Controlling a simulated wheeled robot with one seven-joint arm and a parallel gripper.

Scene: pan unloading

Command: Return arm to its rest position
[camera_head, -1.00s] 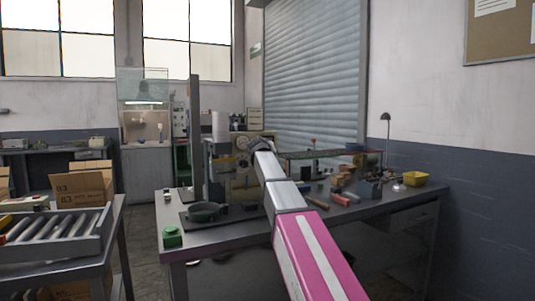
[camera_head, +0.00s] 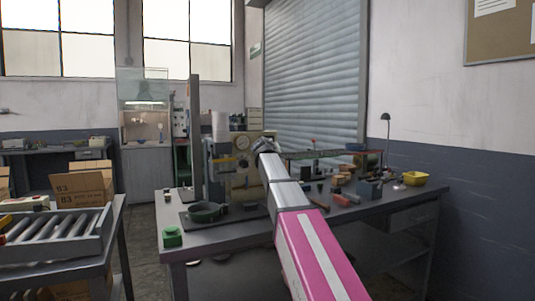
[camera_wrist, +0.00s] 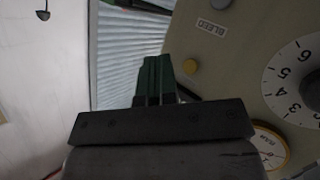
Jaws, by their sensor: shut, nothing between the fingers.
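My gripper (camera_wrist: 154,80) shows in the wrist view as dark green fingers, shut together with nothing between them. In the head view my arm, with a pink link and grey links, reaches forward over the workbench (camera_head: 400,203). Its end is in front of the beige machine (camera_head: 242,185), and the fingers cannot be made out there. In the wrist view the machine's panel (camera_wrist: 225,60) fills the right side, with a numbered white dial (camera_wrist: 300,80) and a small gauge (camera_wrist: 270,146). A dark green round pan (camera_head: 206,212) sits on the bench, left of my arm.
A green block-like item (camera_head: 172,237) sits at the bench's front left corner. Tools and blocks lie right of my arm, with a yellow bin (camera_head: 414,178) and a lamp (camera_head: 386,135) behind.

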